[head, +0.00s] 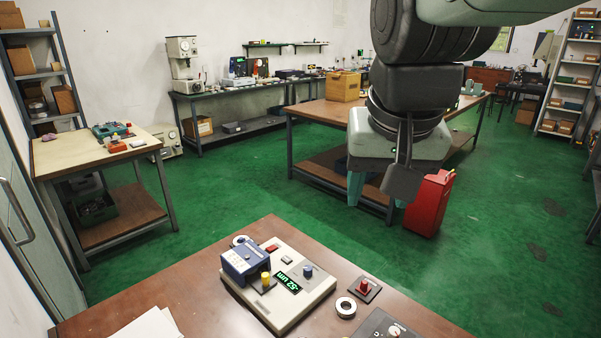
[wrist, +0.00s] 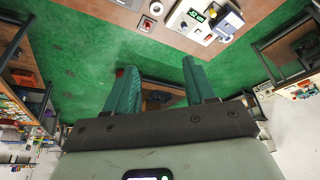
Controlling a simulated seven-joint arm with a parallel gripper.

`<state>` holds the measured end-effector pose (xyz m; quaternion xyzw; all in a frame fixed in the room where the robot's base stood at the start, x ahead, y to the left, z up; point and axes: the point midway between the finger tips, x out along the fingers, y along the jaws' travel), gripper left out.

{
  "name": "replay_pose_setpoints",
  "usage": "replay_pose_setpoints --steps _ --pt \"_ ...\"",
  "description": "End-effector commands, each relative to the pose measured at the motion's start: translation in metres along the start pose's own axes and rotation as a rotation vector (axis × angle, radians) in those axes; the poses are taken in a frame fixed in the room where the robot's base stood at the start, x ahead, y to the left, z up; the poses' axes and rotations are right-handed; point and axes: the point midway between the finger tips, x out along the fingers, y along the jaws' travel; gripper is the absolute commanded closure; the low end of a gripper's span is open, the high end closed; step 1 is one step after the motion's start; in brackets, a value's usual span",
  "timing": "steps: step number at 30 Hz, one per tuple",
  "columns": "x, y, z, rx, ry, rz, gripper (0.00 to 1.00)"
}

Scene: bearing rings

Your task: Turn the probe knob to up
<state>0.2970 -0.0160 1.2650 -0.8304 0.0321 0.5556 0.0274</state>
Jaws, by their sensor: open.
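A cream measuring device (head: 312,296) lies on the brown table in the head view, with a blue block, a green-lit display (head: 288,282) and small knobs. A blue knob (head: 308,270) stands right of the display, and a yellow knob (head: 265,280) stands by the blue block. No readable label shows which is the probe knob. The device also shows at the top of the wrist view (wrist: 188,28). My gripper (head: 373,201) hangs above and beyond the table, away from the device. Its two teal fingers are apart and empty in the wrist view (wrist: 160,68).
Right of the device are a metal ring (head: 346,307), a red knob on a dark plate (head: 366,287) and a dark panel with a white knob (head: 393,331). White paper (head: 155,324) lies front left. A red case (head: 430,203) stands on the green floor.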

Motion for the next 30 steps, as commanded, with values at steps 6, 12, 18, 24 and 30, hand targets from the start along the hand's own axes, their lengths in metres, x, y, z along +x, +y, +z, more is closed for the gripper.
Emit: replay_pose_setpoints --steps 6,12,18,24,30 --pt "0.067 -0.024 -0.077 0.108 -0.1 0.022 0.45" --pt "0.152 -0.048 -0.127 0.216 -0.184 0.036 0.45" --pt "0.258 -0.07 -0.15 0.336 -0.27 0.05 0.45" --pt "0.351 -0.085 -0.147 0.445 -0.34 0.066 0.45" --pt "0.393 -0.091 -0.139 0.499 -0.37 0.075 0.45"
